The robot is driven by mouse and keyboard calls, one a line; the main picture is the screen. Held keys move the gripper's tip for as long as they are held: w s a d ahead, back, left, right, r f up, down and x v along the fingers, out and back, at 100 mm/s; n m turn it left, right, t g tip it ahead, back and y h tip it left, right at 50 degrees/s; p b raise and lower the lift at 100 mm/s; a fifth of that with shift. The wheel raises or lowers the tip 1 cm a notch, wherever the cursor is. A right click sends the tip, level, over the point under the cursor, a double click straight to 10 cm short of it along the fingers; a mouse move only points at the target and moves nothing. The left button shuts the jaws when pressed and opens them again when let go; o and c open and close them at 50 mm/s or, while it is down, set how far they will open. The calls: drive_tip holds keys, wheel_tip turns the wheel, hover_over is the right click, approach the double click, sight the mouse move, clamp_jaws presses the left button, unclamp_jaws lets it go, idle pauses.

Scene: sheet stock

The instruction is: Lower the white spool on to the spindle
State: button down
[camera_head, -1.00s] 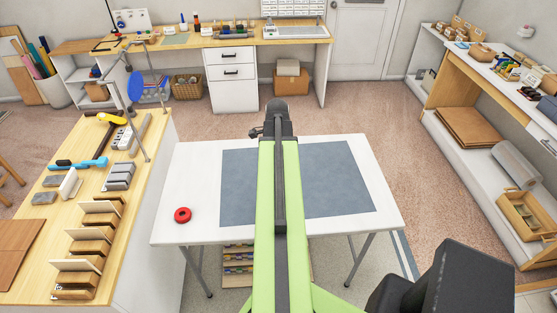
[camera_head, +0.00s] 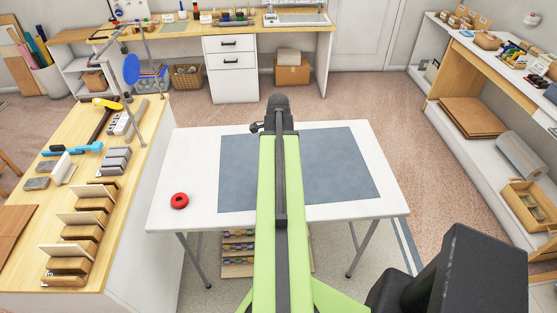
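I cannot make out a white spool or a spindle in this view. My arm, light green with a dark centre strip, reaches forward over the white table (camera_head: 180,160). Its dark end is near the far edge of the table in the picture. The fingers of my gripper are hidden or too small to make out, so I cannot tell whether it holds anything. A red ring (camera_head: 179,201) lies on the table at the left, beside the grey-blue mat (camera_head: 335,170).
A wooden bench (camera_head: 28,240) with slotted blocks and tools stands at the left. A thin metal stand near a blue disc (camera_head: 131,68) rises at its far end. Shelves (camera_head: 475,135) line the right wall. A drawer unit (camera_head: 233,85) stands at the back.

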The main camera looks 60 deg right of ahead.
drive_tip(key=shift+f, duration=0.1)
idle(0.5)
drive_tip(key=shift+f+b, duration=0.25)
drive_tip(key=shift+b, duration=0.1)
drive_tip(key=shift+f+b, duration=0.45)
drive_tip(key=shift+f, duration=0.1)
idle(0.4)
drive_tip(key=shift+f+b, duration=0.65)
drive_tip(key=shift+b, duration=0.1)
drive_tip(key=shift+f, duration=0.1)
drive_tip(key=shift+f+b, duration=0.85)
drive_tip(key=shift+b, duration=0.1)
drive_tip(key=shift+f, duration=0.1)
